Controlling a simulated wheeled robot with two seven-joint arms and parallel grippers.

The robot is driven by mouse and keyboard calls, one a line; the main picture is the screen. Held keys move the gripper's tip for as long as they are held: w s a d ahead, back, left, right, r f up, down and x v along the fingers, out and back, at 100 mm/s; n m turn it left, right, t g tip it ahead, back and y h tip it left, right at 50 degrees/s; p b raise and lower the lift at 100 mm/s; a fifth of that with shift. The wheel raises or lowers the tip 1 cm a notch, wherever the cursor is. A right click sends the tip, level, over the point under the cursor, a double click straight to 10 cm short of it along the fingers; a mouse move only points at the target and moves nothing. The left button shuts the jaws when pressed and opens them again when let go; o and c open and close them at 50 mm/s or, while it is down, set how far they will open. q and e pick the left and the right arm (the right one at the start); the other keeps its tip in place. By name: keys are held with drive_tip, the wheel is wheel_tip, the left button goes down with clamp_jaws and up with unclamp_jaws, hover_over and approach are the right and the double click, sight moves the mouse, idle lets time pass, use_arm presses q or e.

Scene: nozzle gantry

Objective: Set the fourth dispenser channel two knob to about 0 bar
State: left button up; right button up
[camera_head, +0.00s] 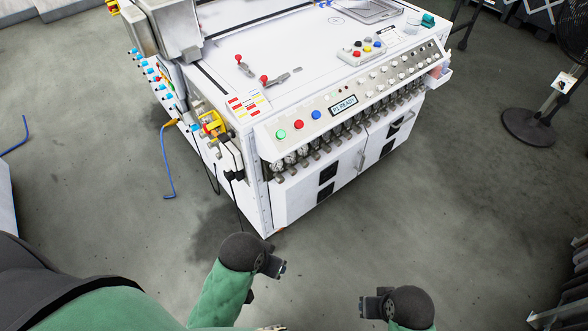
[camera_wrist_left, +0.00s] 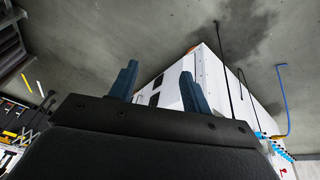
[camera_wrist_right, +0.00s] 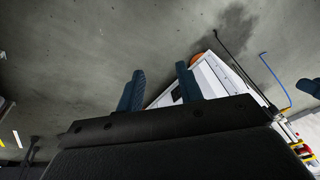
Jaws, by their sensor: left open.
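The white machine's sloped front panel (camera_head: 345,108) carries rows of small pale knobs (camera_head: 395,68) on its right half. A row of round gauges with knobs (camera_head: 313,144) runs along its lower edge. The labels are too small to read, so I cannot tell which knob is the fourth dispenser's channel two, nor its setting. My left gripper (camera_head: 277,267) is open and empty, low in front of the machine's near corner; its fingers show apart in the left wrist view (camera_wrist_left: 159,72). My right gripper (camera_head: 372,306) is further right, also apart from the machine; its fingers stand apart in the right wrist view (camera_wrist_right: 160,72).
The panel also has green, red and blue buttons (camera_head: 298,125) and a small display (camera_head: 343,105). White cabinet doors (camera_head: 340,170) are below. A blue hose (camera_head: 166,165) hangs at the left side. A black fan (camera_head: 530,125) stands right. Floor in front is clear.

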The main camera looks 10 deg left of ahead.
use_arm(q)
drive_tip(key=w+d+r+t, duration=0.1)
drive_tip(key=w+d+r, duration=0.1)
drive_tip(key=w+r, duration=0.35)
drive_tip(key=m+t+y+p, duration=0.1)
drive_tip(key=m+y+p, duration=0.35)
drive_tip(key=y, duration=0.55)
approach(295, 173)
drive_tip(key=s+f, duration=0.2)
wheel_tip(295, 173, down, 6)
drive_tip(key=m+t+y, duration=0.3)
drive_tip(key=m+y, duration=0.1)
drive_tip(key=m, duration=0.4)
drive_tip(key=shift+w+a+r+m+t+y+p, duration=0.2)
drive_tip(key=shift+w+a+m+t+y+p, duration=0.25)
drive_tip(key=shift+w+a+m, duration=0.85)
drive_tip(key=shift+w+a+r+m+t+y+p, duration=0.2)
drive_tip(key=shift+w+a+m+t, duration=0.45)
drive_tip(key=shift+m, duration=1.2)
drive_tip(key=shift+w+a+r+m+t+y+p, duration=0.35)
drive_tip(key=shift+w+a+m, duration=0.55)
drive_tip(key=shift+m, duration=0.7)
use_arm(e)
wheel_tip(295, 173, down, 20)
drive_tip(key=d+h, duration=0.1)
drive_tip(key=d, duration=0.1)
drive_tip(key=shift+d+g, duration=0.25)
drive_tip(key=shift+g, duration=0.15)
